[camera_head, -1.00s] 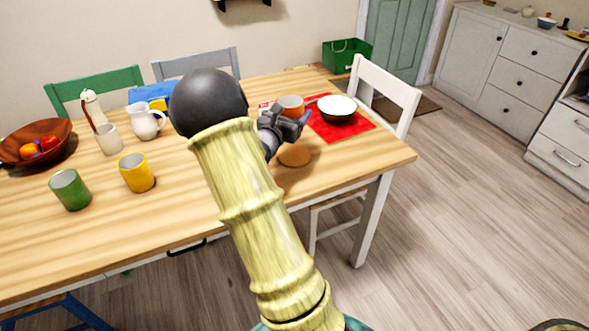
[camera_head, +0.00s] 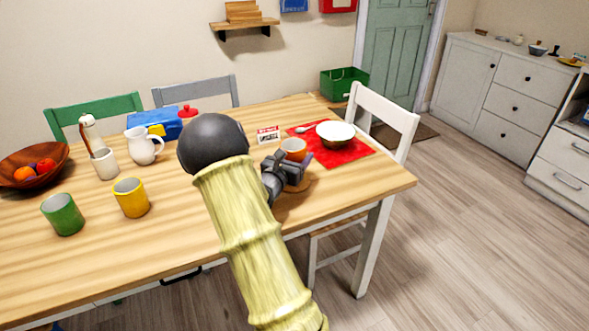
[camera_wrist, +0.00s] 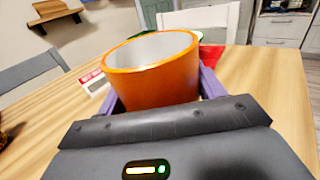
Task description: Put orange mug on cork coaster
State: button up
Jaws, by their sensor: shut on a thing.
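The orange mug (camera_head: 294,147) is upright between the fingers of my gripper (camera_head: 292,168), near the right end of the table. In the wrist view the orange mug (camera_wrist: 155,80) fills the space between the purple fingers, its white inside showing. The cork coaster (camera_head: 303,185) is partly hidden below and behind my gripper in the head view. The mug is over or close to the coaster; whether its base touches is hidden. The coaster cannot be made out in the wrist view.
A red mat (camera_head: 352,153) with a bowl (camera_head: 335,134) and spoon lies right of the mug. A small white-and-red box (camera_head: 268,134) stands behind. Yellow (camera_head: 131,198) and green (camera_head: 62,214) mugs stand left. A white chair (camera_head: 390,118) is at the right edge.

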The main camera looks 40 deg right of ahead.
jog(key=shift+r, duration=0.1)
jog(key=shift+f+b, duration=0.4)
jog(key=shift+f, duration=1.5)
jog(key=shift+f, duration=0.2)
jog(key=o, duration=1.2)
jog(key=shift+c, duration=0.2)
jog(key=shift+r, duration=0.1)
